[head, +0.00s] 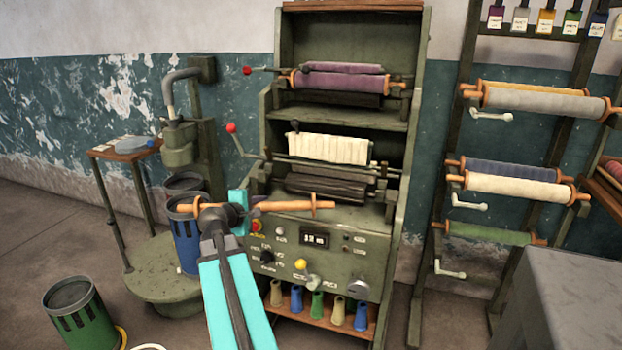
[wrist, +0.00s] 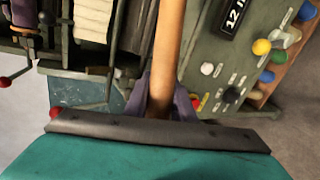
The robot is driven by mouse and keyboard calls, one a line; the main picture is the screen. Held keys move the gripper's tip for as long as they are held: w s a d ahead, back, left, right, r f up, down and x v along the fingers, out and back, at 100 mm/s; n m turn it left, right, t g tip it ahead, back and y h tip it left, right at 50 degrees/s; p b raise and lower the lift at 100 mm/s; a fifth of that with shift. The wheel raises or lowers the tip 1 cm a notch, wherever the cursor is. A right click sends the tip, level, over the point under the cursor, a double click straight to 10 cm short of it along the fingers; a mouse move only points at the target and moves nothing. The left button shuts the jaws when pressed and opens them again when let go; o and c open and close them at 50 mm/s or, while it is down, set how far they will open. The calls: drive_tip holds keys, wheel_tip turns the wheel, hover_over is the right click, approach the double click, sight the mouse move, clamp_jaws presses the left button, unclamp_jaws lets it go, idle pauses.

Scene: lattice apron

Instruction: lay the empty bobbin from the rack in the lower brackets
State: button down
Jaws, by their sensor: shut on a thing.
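My gripper (head: 246,208) is shut on the empty bobbin (head: 290,205), a bare orange-brown wooden spool with flanged ends. The bobbin lies nearly level across the view, in front of the machine (head: 412,120) and just above its control panel. In the wrist view the bobbin (wrist: 168,50) runs up from between the dark fingers (wrist: 168,103). Behind it, the machine's lower bay holds a white roll (head: 328,149) above a dark roller (head: 325,187). The lower brackets cannot be clearly made out; the bobbin and arm cover part of that area.
A purple roll (head: 340,82) lies in the upper bay. A crank with a red knob (head: 231,128) sticks out at the machine's left. The rack (head: 455,130) at right holds several wound rolls. A grey block (head: 570,290) stands front right, a green bin (head: 80,313) front left.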

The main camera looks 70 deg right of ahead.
drive_tip(key=s+d+r+m+g+p, duration=0.1)
drive_tip(key=s+d+r, duration=0.1)
drive_tip(key=s, duration=0.3)
drive_tip(key=s+d+r+m+g+p, duration=0.1)
drive_tip(key=s+d+r+m+g, duration=0.1)
drive_tip(key=s, duration=0.3)
drive_tip(key=s+d+r+m+g+y+p, duration=0.1)
drive_tip(key=s+d+r+g+p, duration=0.1)
drive_tip(key=s, duration=0.3)
drive_tip(key=shift+d+r+m, duration=0.25)
drive_tip(key=shift+r+m, duration=0.05)
drive_tip(key=shift+r, duration=0.2)
drive_tip(key=shift+d, duration=0.1)
drive_tip(key=w+d+f+b, duration=0.1)
drive_tip(key=d, duration=1.4)
drive_tip(key=shift+d+f, duration=0.15)
drive_tip(key=shift+d, duration=0.2)
drive_tip(key=shift+a, duration=0.1)
idle(0.5)
drive_tip(key=shift+f+b, duration=1)
drive_tip(key=shift+f, duration=0.55)
idle(1.1)
